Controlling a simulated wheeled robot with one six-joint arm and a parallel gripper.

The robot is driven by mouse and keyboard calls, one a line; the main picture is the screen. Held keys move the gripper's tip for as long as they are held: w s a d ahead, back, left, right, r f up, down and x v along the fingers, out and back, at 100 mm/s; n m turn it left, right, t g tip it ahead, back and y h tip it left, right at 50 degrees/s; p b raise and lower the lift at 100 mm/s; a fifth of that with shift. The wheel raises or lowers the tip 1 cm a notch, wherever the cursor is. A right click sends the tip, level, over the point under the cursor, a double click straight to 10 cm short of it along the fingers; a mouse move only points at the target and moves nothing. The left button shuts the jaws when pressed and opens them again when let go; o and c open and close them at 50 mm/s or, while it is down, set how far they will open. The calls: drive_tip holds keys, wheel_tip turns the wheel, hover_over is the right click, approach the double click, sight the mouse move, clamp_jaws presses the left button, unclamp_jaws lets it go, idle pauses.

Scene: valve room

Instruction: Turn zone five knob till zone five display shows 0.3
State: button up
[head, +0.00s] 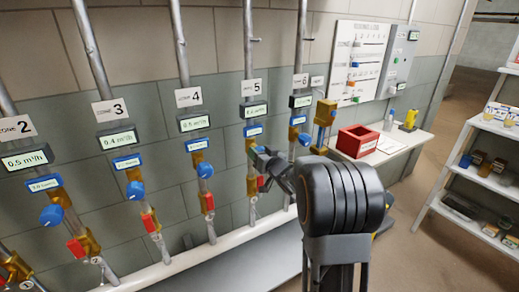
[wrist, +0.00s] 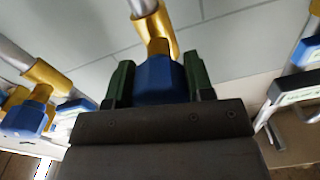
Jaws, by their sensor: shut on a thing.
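The zone 5 pipe carries a number label (head: 254,87), a dark-framed zone five display (head: 254,110) with a lit face whose digits are too small to read surely, and a blue tag (head: 253,131). My gripper (head: 262,157) is at the zone 5 pipe below that tag. In the wrist view my gripper (wrist: 160,85) has its two green fingers on either side of a blue faceted knob (wrist: 160,78), shut on it. The knob sits on a brass valve body. In the head view the gripper hides most of this knob.
Zone 4 (head: 192,124) and zone 6 (head: 301,101) displays flank it on neighbouring pipes. A neighbouring blue knob (wrist: 24,119) shows at left in the wrist view. A red bin (head: 357,141) stands on a white table at right. A white shelf (head: 480,180) stands farther right.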

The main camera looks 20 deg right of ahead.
drive_tip(key=shift+m+p, duration=0.4)
drive_tip(key=shift+m, duration=0.7)
drive_tip(key=o, duration=0.9)
drive_tip(key=s, duration=0.4)
drive_tip(key=s+d, duration=0.1)
drive_tip(key=s, duration=0.4)
drive_tip(key=s+d, duration=0.1)
drive_tip(key=s, duration=0.3)
drive_tip(key=shift+s, duration=0.35)
